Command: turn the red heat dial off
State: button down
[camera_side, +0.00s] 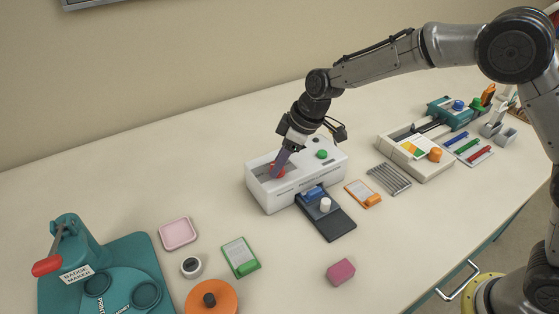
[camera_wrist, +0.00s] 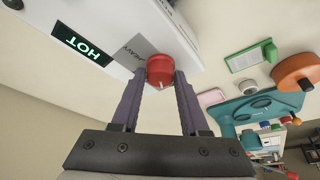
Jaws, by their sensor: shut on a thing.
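The red heat dial (camera_wrist: 160,71) is on the white laminator (camera_side: 315,178), and a white pointer mark shows on the dial in the wrist view. My gripper (camera_wrist: 160,82) has its two purple fingers on either side of the dial, shut on it. In the side view, my gripper (camera_side: 275,173) reaches down to the dial at the left part of the laminator, and the fingers partly hide the dial. A lit green "HOT" sign (camera_wrist: 82,43) shows on the machine in the wrist view. The dial's labels are mostly hidden.
A green knob (camera_side: 321,154) sits on the laminator's right part. A dark tray (camera_side: 337,222) extends from its front.

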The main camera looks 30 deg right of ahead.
dwell(0.4)
jog(key=shift+c, duration=2.1)
grip_release()
jog(key=v, duration=1.4)
